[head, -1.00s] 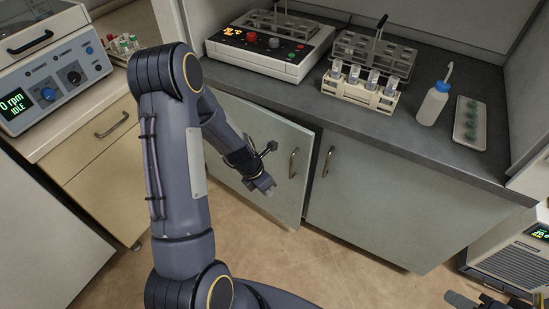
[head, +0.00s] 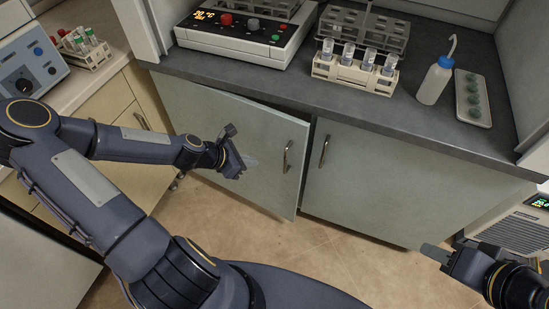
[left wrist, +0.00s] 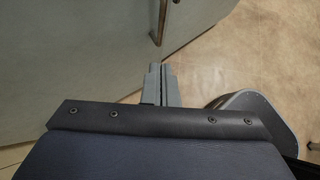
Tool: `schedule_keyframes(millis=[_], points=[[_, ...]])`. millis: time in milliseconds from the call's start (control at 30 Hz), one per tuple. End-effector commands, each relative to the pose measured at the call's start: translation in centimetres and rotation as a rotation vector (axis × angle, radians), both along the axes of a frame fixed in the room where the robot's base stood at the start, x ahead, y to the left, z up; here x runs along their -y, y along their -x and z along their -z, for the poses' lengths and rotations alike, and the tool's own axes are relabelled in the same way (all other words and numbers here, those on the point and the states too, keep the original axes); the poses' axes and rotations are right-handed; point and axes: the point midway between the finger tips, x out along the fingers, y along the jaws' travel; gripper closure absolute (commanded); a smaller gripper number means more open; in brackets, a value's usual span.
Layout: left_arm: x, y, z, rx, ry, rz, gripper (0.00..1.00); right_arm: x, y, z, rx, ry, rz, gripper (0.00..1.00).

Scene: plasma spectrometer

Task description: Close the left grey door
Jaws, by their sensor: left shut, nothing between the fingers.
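The left grey door (head: 235,135) of the cabinet under the dark counter stands slightly ajar, with a dark gap along its right edge and top. Its metal handle (head: 287,156) is near that right edge. My left gripper (head: 250,162) is shut and empty in front of the door's middle, left of the handle; I cannot tell whether it touches the door. In the left wrist view the shut fingers (left wrist: 160,83) point toward the door (left wrist: 85,50), with the handle (left wrist: 160,22) just beyond them. My right gripper (head: 436,252) shows at the lower right, its finger opening unclear.
The right grey door (head: 400,185) beside it looks flush and has its own handle (head: 324,151). On the counter (head: 330,95) stand a heater unit (head: 245,35), a vial rack (head: 355,72) and a wash bottle (head: 435,80). Tan floor (head: 290,250) is clear before the cabinet.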

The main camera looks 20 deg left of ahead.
Motion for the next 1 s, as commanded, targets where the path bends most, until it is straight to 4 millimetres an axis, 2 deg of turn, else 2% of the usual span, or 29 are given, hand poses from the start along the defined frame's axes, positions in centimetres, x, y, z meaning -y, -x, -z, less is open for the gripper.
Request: schedule_keyframes(millis=[33, 300, 400, 600, 1000], points=[[0.8, -0.6, 0.9, 0.000, 0.003, 0.007, 1.00, 0.0, 0.0, 0.3, 0.000, 0.000, 0.000, 0.64], [3.6, -3.7, 4.8, -0.002, 0.003, 0.004, 1.00, 0.0, 0.0, 0.6, 0.000, 0.000, 0.000, 0.64], [4.6, -5.0, 4.4, 0.001, -0.001, 0.004, 1.00, 0.0, 0.0, 0.1, 0.000, 0.000, 0.000, 0.64], [5.8, -6.2, 4.5, -0.002, 0.001, 0.001, 1.00, 0.0, 0.0, -0.1, 0.000, 0.000, 0.000, 0.64], [5.9, -6.5, 4.5, -0.002, 0.000, -0.001, 1.00, 0.0, 0.0, -0.1, 0.000, 0.000, 0.000, 0.64]])
